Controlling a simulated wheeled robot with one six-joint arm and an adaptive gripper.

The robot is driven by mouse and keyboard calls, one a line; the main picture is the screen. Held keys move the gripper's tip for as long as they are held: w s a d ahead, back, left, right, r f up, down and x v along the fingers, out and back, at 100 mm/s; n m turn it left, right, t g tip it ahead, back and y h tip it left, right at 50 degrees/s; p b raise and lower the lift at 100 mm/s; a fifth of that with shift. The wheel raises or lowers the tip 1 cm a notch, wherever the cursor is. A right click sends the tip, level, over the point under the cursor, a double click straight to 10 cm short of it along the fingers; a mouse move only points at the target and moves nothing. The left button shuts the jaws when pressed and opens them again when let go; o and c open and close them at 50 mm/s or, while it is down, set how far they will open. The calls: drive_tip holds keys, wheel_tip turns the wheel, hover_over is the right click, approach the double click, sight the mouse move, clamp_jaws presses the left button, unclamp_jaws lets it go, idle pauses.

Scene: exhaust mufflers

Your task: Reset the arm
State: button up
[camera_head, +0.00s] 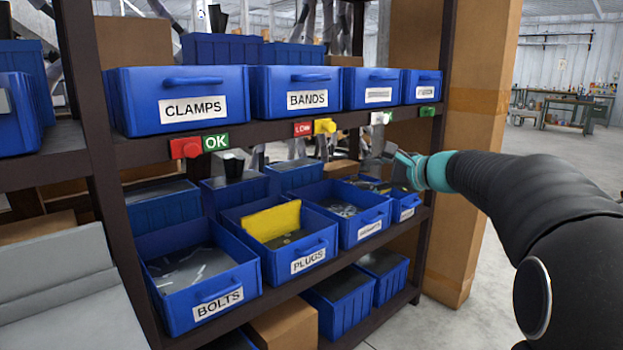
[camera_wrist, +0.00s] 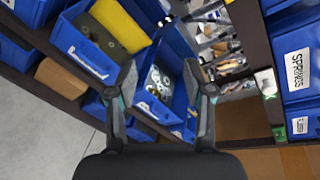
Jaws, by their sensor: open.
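My gripper (camera_head: 392,152) is at the right part of the shelf rack, in front of the gap between the upper and middle rows of bins. In the wrist view my gripper (camera_wrist: 165,80) has its two fingers spread apart, with nothing between them but a view of the bins beyond. My black arm reaches in from the right in the head view. No held object shows in either view.
A dark shelf rack (camera_head: 270,129) holds blue bins, including CLAMPS (camera_head: 140,110), BANDS (camera_head: 275,98), BOLTS (camera_head: 250,296) and PLUGS (camera_head: 322,243). A yellow card (camera_head: 272,220) stands in the PLUGS bin. A tall cardboard stack (camera_head: 478,150) is beside the rack. Open floor lies right.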

drive_tip(key=s+a+f+n+g+h, duration=0.1)
drive_tip(key=s+f+n+g+h, duration=0.35)
drive_tip(key=s+f+n, duration=0.65)
drive_tip(key=s+f+n+h, duration=0.2)
drive_tip(key=s+f, duration=0.3)
drive_tip(key=s, duration=0.9)
drive_tip(key=s+f+n+g+h, duration=0.1)
drive_tip(key=s+f+n+h, duration=0.2)
drive_tip(key=s, duration=1.1)
drive_tip(key=shift+d+f+n, duration=0.25)
drive_tip(key=shift+f+n, duration=0.45)
drive_tip(key=shift+f, duration=0.15)
